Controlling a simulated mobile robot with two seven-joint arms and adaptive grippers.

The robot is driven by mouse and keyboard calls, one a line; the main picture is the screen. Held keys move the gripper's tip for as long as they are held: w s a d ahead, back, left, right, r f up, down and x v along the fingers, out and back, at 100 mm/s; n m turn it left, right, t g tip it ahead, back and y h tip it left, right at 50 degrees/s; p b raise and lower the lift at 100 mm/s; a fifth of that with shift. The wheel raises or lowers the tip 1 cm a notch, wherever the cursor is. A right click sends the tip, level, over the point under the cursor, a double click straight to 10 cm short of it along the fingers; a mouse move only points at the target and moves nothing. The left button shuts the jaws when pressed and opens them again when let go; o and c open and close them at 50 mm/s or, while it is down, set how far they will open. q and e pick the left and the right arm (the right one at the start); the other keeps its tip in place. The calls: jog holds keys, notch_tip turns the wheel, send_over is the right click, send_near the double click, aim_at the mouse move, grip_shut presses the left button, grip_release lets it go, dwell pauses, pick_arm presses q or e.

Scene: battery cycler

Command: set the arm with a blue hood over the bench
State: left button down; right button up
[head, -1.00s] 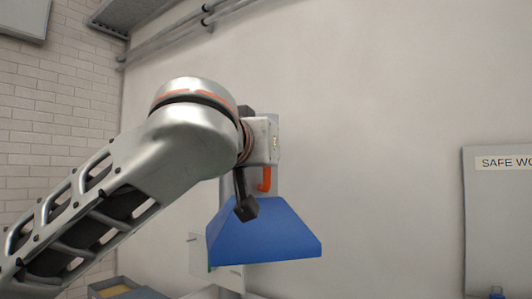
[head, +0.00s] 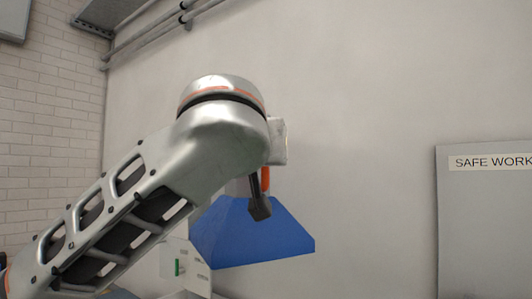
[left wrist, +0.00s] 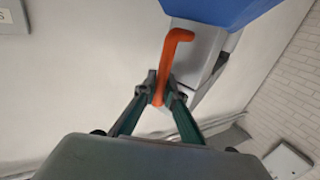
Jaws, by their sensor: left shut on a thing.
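The blue hood (head: 250,235) hangs near the middle of the head view, wide end down, in front of the pale wall. Its orange handle (head: 266,178) shows above it, partly hidden by my left arm. In the left wrist view the handle (left wrist: 176,50) is a bent orange bar beside a grey arm part (left wrist: 196,58), and the blue hood (left wrist: 215,9) is at the top edge. My left gripper (left wrist: 161,91) is shut on the handle, with a finger on each side. In the head view its wrist mostly hides it. My right gripper is not in view.
A white board (head: 185,264) with a green mark stands below and left of the hood, partly behind my arm. A grey panel marked "SAFE WORK" (head: 487,220) is at the right. Pipes (head: 150,30) run along the upper wall. The wall between hood and panel is clear.

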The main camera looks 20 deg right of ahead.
pick_arm(q)
jog(key=shift+d, duration=0.35)
dwell(0.3)
jog(key=c, duration=2.1)
grip_release()
jog(key=v, duration=0.7)
jog(key=shift+s, duration=0.25)
jog(key=shift+a+f, duration=0.1)
